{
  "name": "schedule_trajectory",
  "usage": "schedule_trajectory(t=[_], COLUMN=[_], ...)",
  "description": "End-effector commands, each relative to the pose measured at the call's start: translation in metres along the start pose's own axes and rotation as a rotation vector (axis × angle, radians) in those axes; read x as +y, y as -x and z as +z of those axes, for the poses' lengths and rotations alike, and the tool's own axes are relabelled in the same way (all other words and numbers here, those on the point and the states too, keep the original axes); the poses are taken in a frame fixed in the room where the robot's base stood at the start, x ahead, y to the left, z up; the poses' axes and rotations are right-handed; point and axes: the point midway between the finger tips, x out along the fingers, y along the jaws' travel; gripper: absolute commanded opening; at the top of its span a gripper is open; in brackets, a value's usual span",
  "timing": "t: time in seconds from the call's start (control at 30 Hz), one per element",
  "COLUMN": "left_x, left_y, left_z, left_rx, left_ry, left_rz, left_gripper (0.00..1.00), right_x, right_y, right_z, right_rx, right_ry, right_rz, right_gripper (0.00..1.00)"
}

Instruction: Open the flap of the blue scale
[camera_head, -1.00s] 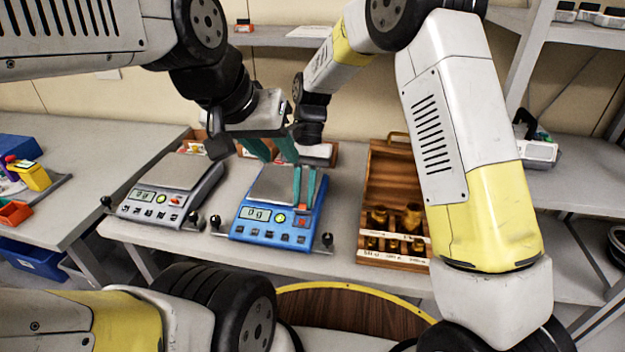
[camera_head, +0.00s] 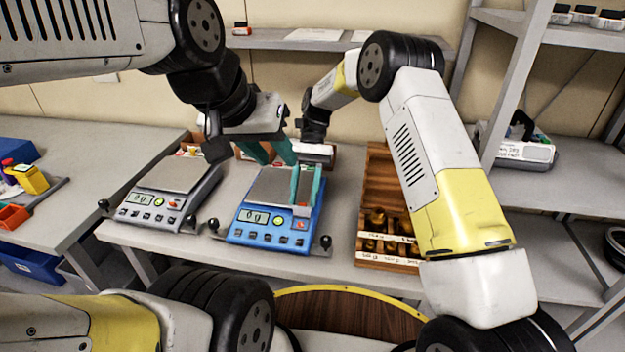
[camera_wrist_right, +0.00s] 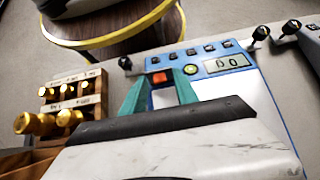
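The blue scale (camera_head: 265,236) stands on the table with a grey weighing plate, a lit display and a row of buttons. It also shows in the right wrist view (camera_wrist_right: 235,55). My right gripper (camera_head: 306,200) is over the scale's right side, by its orange-red button. In the right wrist view its teal fingers (camera_wrist_right: 163,75) stand apart on either side of that button, with a pale surface visible between them. Whether they touch the scale is unclear. My left gripper (camera_head: 280,158) is open and empty above the back of the plate. I cannot make out the flap clearly.
A grey scale (camera_head: 165,195) stands close at the left. A wooden box (camera_head: 378,190) with brass weights is at the right. Black-knobbed feet stick out beside the scales. A round wooden stool (camera_head: 340,318) stands in front of the table.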

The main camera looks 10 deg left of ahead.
Motion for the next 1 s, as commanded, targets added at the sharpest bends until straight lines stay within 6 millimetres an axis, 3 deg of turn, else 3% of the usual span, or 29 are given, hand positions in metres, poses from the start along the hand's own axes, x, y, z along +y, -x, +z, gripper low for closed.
schedule_trajectory(t=[0.37,0.73,1.0], left_x=[0.000,0.000,0.000], left_y=[0.000,0.000,0.000], left_z=[0.000,0.000,0.000], left_rx=[0.000,0.000,0.000], left_ry=[0.000,0.000,0.000], left_rz=[0.000,0.000,0.000], left_gripper=[0.36,0.36,0.36], right_x=[0.000,0.000,0.000], right_y=[0.003,0.056,0.077], right_z=[-0.001,-0.001,-0.001], right_rx=[0.001,0.002,0.001], right_ry=[-0.001,0.000,0.000], right_rz=[0.000,-0.001,0.000], right_gripper=[0.40,0.40,0.40])
